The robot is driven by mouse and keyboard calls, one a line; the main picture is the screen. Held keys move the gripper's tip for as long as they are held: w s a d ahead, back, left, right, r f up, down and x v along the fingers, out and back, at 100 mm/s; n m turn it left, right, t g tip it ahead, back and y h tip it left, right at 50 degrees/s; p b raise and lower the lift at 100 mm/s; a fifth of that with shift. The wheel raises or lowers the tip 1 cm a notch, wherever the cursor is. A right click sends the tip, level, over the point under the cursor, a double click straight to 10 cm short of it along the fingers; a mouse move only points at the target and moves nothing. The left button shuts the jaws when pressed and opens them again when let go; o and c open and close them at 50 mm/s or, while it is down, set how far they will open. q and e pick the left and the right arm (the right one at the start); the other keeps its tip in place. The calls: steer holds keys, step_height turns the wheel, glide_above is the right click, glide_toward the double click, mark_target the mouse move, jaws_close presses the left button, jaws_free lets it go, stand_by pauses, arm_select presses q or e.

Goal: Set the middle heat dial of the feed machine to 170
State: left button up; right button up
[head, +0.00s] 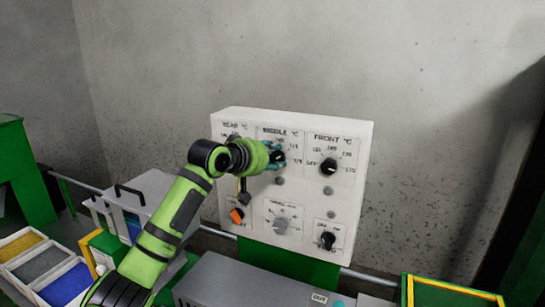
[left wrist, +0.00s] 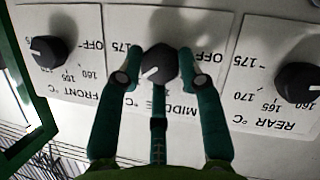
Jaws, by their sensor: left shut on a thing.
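The white control panel (head: 350,133) of the feed machine stands against the wall in the head view. Its middle heat dial (head: 278,157) is a black knob under the MIDDLE °C label. In the left wrist view this dial (left wrist: 160,60) appears upside down, with its white pointer mark toward the lower left. The number it points at is hidden by my fingers. My left gripper (head: 274,156) is shut on the dial, with one teal finger on each side of it in the left wrist view (left wrist: 162,64). My right gripper is not in view.
The front dial (head: 328,167) is to the right of the middle one; the rear dial (left wrist: 298,83) shows in the left wrist view. Bins of coloured material (head: 40,262) stand at left.

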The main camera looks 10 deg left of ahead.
arm_select(q)
steer(key=o, duration=1.1)
steer(key=shift+a, duration=0.1)
steer(key=v, duration=1.2)
steer(key=shift+f, duration=0.1)
